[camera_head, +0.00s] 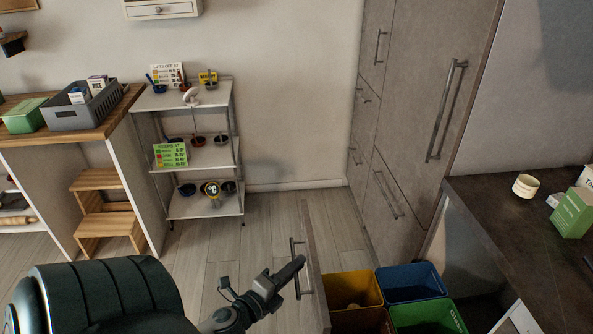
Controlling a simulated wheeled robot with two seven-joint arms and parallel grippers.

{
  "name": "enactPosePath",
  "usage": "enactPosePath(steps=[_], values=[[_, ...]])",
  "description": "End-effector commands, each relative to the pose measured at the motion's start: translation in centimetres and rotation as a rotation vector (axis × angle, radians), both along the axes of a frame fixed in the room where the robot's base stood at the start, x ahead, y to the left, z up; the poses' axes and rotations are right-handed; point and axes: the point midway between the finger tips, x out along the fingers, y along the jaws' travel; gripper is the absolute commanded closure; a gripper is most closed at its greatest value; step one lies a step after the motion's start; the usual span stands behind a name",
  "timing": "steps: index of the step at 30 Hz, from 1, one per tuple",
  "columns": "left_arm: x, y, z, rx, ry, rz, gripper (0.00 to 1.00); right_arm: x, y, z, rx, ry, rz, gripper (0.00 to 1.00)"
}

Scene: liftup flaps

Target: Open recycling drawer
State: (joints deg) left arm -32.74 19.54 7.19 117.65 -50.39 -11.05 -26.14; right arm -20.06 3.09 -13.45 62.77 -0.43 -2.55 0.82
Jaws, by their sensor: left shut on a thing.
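The recycling drawer (314,265) stands pulled out at the bottom centre, its grey front seen nearly edge-on. Behind the front are a yellow bin (353,285), a blue bin (411,280) and a green bin (428,317). A metal bar handle (293,249) runs up the outer face of the front. My left gripper (296,268) reaches in from the lower left and is shut on the handle. The fingers overlap the bar, so the exact grip is partly hidden. My right gripper is out of view.
Tall grey cabinets (424,100) with bar handles stand behind the drawer. A dark counter (520,245) with a cup (525,186) is at the right. A shelf rack (205,157) and a wooden step stool (101,210) are at the left. The floor (270,212) between is clear.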

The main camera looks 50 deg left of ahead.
Motion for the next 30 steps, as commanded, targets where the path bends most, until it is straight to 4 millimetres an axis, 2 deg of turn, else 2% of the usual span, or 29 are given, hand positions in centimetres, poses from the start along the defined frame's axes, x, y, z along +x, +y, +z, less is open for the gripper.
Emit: enactPosePath(steps=[1,2,17,23,30], values=[[0.0,0.0,-0.1,-0.001,0.002,0.001,1.0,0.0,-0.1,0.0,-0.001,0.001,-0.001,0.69],[0.0,0.0,-0.1,-0.001,0.002,0.001,0.84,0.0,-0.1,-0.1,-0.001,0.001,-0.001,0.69],[-0.6,-0.1,0.0,-0.001,0.0,0.0,0.83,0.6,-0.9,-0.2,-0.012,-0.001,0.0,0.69],[-2.4,-0.4,0.1,-0.001,0.001,-0.001,0.83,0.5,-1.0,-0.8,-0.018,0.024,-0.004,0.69],[-6.2,-0.9,0.5,-0.002,0.003,0.002,0.83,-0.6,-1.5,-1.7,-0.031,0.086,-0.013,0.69]])
